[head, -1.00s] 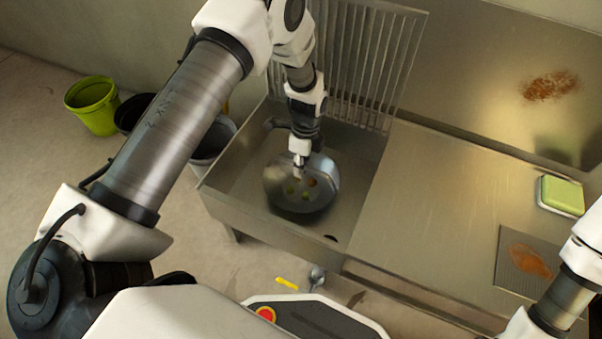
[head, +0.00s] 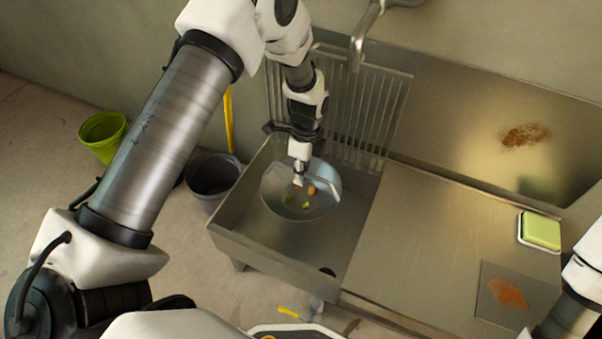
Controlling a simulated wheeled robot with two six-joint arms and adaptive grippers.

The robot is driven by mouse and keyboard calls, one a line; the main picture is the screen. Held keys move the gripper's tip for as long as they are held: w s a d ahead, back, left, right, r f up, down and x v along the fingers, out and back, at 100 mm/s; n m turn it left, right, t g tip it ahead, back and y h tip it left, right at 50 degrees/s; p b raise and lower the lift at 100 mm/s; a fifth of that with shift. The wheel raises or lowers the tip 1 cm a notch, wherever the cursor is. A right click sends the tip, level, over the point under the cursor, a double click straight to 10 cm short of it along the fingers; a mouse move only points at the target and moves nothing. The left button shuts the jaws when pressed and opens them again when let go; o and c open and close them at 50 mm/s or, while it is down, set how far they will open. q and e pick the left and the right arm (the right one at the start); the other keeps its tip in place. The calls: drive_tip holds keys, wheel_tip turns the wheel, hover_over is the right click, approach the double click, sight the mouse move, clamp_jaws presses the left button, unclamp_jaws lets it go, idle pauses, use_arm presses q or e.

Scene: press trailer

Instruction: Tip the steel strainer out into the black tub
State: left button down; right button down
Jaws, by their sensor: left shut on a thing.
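The steel strainer (head: 327,199) is a round, shiny bowl with several small green and orange pieces in it. It is over the sink basin, and I cannot tell whether it touches the bottom. My left gripper (head: 299,178) comes down from above and is shut on the strainer near its far side.
The sink (head: 267,249) has a wire rack (head: 375,110) at its back and a tap (head: 357,48) above. A green sponge (head: 541,230) and a stained mat (head: 492,290) lie on the steel counter (head: 430,240).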

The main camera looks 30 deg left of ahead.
wheel_tip(320, 180, up, 14)
drive_tip(key=p, duration=1.3)
drive_tip(key=shift+f, duration=0.15)
